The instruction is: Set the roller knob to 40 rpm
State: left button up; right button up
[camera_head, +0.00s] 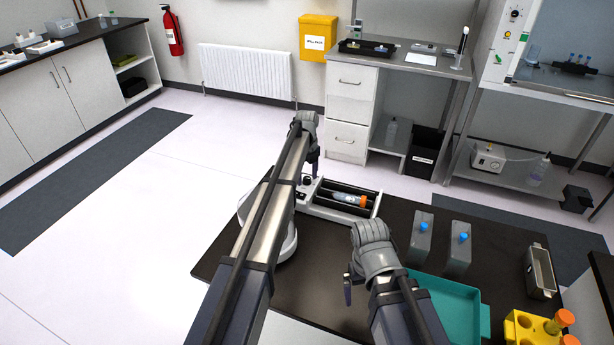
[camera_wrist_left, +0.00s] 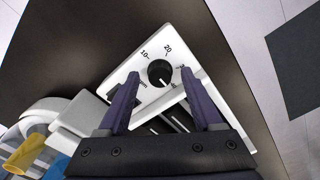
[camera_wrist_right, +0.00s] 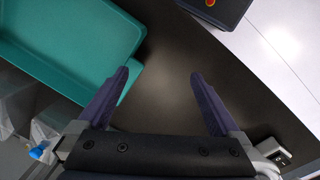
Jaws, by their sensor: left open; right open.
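The roller knob (camera_wrist_left: 159,72) is a round black dial on the white panel (camera_wrist_left: 136,53) of the roller device, which also shows in the head view (camera_head: 372,212). Marks 10 and 20 are readable around the dial; other marks are partly hidden by the fingers. A light mark shows on the knob, but its exact setting is hard to read. My left gripper (camera_wrist_left: 159,76) is open, with one finger on each side of the knob; contact cannot be told. My right gripper (camera_wrist_right: 158,73) is open and empty over the dark table, left of the teal tray's far part.
A tube with an orange cap (camera_head: 349,199) lies in the roller. The floor left of the table is clear.

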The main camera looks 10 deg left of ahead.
aim_at(307, 178)
pick_arm(q)
notch_tip(307, 178, up, 8)
jog(key=p, duration=0.8)
jog(key=shift+f, duration=0.1)
pick_arm(e)
notch_tip(307, 178, up, 8)
